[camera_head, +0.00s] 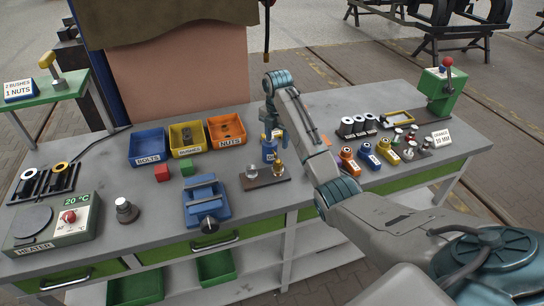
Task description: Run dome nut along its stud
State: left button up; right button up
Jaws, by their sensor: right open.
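A small dark stand (264,179) lies near the middle of the bench. A shiny silver piece (252,170) stands on its left part and a brass-coloured piece (278,168) on its right part. The brass piece looks like the dome nut, but it is too small to tell its thread or stud. My right gripper (272,136) is open, pointing down just above and behind the stand. It appears apart from the brass piece. A blue object (269,153) is partly hidden below the gripper. My left gripper is not in view.
Blue (149,161), yellow (187,150) and orange (225,143) bins stand left of my right gripper. A blue vise (206,200) is at the front, a heater (50,229) at far left. Several coloured parts and a green press (440,92) stand right.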

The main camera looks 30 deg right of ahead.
jog(key=p, duration=0.2)
send_over(278, 162)
jog(key=f, duration=0.5)
jog(key=shift+s, duration=0.25)
jog(key=f, duration=0.4)
jog(key=shift+w+f, duration=0.3)
jog(key=shift+s, duration=0.1)
jog(key=shift+c, duration=0.7)
jog(key=c, duration=0.9)
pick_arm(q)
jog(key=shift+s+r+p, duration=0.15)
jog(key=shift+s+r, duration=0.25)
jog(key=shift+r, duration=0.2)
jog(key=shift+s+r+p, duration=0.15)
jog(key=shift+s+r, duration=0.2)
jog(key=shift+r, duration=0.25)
pick_arm(e)
jog(key=shift+o, duration=0.2)
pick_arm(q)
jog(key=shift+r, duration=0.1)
